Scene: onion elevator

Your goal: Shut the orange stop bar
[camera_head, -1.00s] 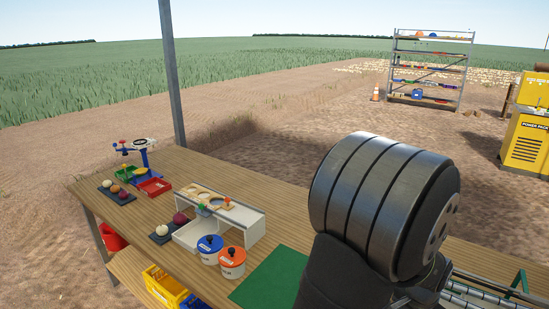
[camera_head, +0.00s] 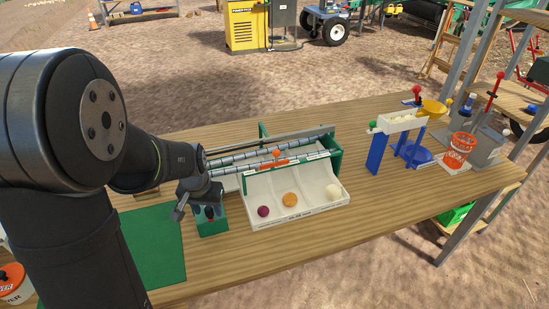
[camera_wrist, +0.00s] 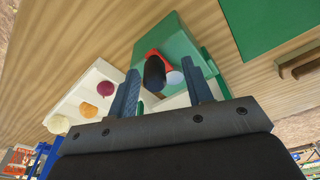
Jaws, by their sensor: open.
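An orange strip, seemingly the orange stop bar (camera_head: 272,163), lies along the rails of the green-ended sorter in the head view, above the white three-lane tray (camera_head: 292,207). In the wrist view my gripper (camera_wrist: 160,65) is open. Its two fingers stand on either side of a black knob (camera_wrist: 154,74) with a red base (camera_wrist: 152,54) on a green box (camera_wrist: 182,48). No contact with the knob is clear. The green box also shows in the head view (camera_head: 213,227), below my gripper. The orange strip cannot be made out in the wrist view.
The tray lanes hold a purple onion (camera_head: 263,211), an orange one (camera_head: 290,200) and a pale one (camera_head: 332,191). A green mat (camera_head: 155,243) lies left of the green box. A blue-legged stand (camera_head: 377,155) is at right. The table front is clear.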

